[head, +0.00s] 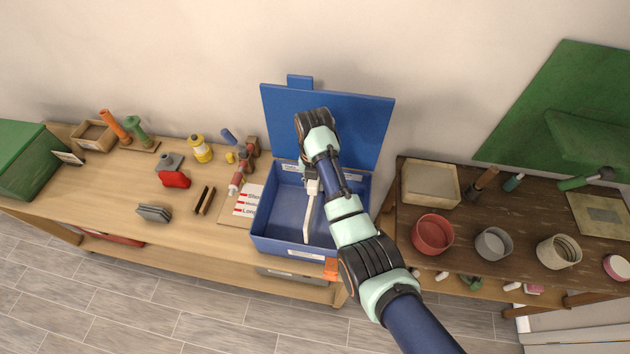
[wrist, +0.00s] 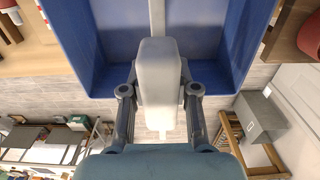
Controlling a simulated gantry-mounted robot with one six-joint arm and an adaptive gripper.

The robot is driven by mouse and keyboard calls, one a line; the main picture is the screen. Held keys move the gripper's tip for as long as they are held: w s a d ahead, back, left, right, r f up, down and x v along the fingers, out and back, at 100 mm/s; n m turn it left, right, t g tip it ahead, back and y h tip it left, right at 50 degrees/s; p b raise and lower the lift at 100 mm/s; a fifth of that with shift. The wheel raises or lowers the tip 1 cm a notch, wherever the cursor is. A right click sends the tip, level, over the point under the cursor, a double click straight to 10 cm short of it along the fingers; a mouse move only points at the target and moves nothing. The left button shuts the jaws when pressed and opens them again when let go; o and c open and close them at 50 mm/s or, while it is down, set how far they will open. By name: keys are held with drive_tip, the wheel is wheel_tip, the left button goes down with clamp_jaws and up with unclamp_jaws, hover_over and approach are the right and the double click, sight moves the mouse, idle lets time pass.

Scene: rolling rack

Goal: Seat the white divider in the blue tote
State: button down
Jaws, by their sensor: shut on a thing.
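The blue tote (head: 258,243) stands at the right end of the light wooden bench, with its blue lid (head: 372,118) raised behind it. It also shows in the wrist view (wrist: 82,62). The white divider (head: 309,213) is inside the tote's outline in the head view, running from my gripper towards the front wall. My gripper (head: 311,176) is shut on a white block-like part of the divider (wrist: 158,75), between both fingers in the wrist view. My arm hides part of the tote's right side. I cannot tell whether the divider touches the tote floor.
A card with red lines (head: 248,201) lies left of the tote, with a red clamp-like tool (head: 241,172) behind it. An orange piece (head: 331,269) is at the tote's front right corner. A dark table to the right holds a red bowl (head: 433,235) and several cups.

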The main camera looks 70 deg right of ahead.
drive_tip(key=shift+f+b, duration=1.6)
drive_tip(key=shift+f, duration=1.3)
drive_tip(key=shift+p, duration=0.75)
drive_tip(key=shift+f+b, duration=0.3)
drive_tip(key=shift+f, duration=0.05)
wheel_tip(320, 180, down, 9)
drive_tip(key=b, duration=0.6)
drive_tip(key=shift+f, duration=0.2)
idle(2.0)
drive_tip(key=c, duration=0.8)
unclamp_jaws()
